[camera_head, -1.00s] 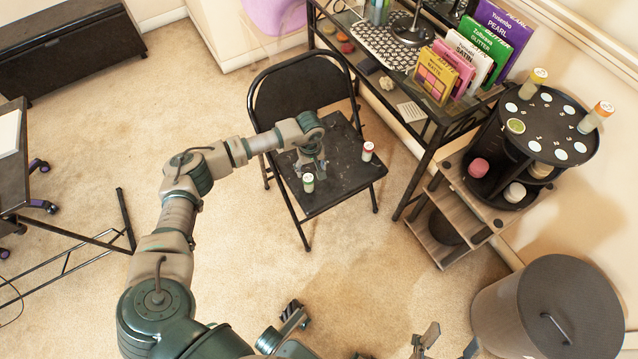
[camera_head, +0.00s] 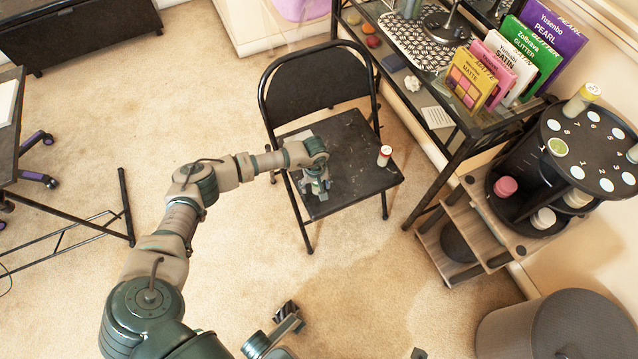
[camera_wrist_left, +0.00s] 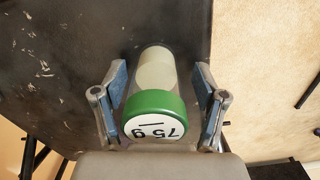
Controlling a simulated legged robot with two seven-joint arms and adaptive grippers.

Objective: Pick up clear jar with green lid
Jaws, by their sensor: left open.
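The clear jar with the green lid (camera_wrist_left: 154,104) stands on the black chair seat in the left wrist view, its pale body (camera_wrist_left: 157,68) showing beyond the lid. The lid top reads "75 g". My left gripper (camera_wrist_left: 163,85) is open, with one finger on each side of the jar and visible gaps. In the head view my left gripper (camera_head: 316,187) is over the chair seat and mostly hides the jar. My right gripper (camera_head: 350,330) shows partly at the bottom edge, fingers spread wide, away from the chair.
A red-lidded jar (camera_head: 384,156) stands on the right of the chair seat (camera_head: 350,140). The chair back (camera_head: 318,85) rises behind. A desk (camera_head: 465,118) with boxes and a round rack (camera_head: 590,150) are at right. A bin (camera_head: 558,325) stands at lower right.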

